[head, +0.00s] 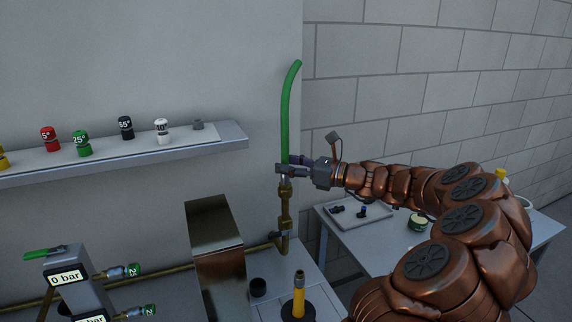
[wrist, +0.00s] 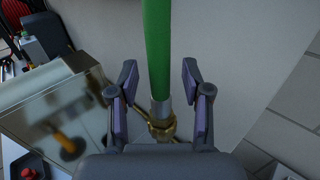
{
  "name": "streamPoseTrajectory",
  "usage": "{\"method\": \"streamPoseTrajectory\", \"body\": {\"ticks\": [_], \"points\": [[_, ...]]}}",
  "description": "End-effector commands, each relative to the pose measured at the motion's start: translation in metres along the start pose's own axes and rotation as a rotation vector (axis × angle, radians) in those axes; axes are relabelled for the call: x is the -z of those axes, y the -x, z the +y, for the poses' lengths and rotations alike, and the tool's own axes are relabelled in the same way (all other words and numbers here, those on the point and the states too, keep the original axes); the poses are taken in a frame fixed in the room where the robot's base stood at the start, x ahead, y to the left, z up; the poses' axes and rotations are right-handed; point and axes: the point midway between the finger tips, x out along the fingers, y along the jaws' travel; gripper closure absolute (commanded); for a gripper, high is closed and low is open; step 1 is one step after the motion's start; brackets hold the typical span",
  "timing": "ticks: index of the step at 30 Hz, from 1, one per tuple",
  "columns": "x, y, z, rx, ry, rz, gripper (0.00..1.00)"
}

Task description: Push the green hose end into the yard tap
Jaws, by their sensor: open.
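The green hose (head: 287,115) stands nearly upright against the grey wall, its free upper end curving right. It also shows in the wrist view (wrist: 157,45). Its lower end has a silver sleeve (wrist: 160,106) that meets the brass yard tap (wrist: 162,130); how deep it sits inside cannot be seen. The tap (head: 285,205) rises from a pipe in the head view. My gripper (head: 284,169) is at the hose's lower part, just above the tap. In the wrist view my gripper (wrist: 159,80) is open, with a finger on each side of the hose and gaps between.
A metal box (head: 215,240) stands left of the tap. A shelf (head: 215,137) with several coloured caps is on the wall. A side table (head: 340,232) with a tray is at right.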

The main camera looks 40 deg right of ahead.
Motion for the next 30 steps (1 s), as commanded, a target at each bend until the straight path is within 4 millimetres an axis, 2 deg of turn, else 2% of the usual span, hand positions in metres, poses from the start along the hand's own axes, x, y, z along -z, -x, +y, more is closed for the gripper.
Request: {"method": "streamPoseTrajectory", "body": {"ticks": [15,21,30], "points": [[0.0,0.091,-0.001,0.004,0.001,0.0,0.51],[0.0,0.108,0.0,0.002,0.001,0.002,0.51],[0.0,0.111,0.0,0.0,0.0,0.001,0.51]]}}
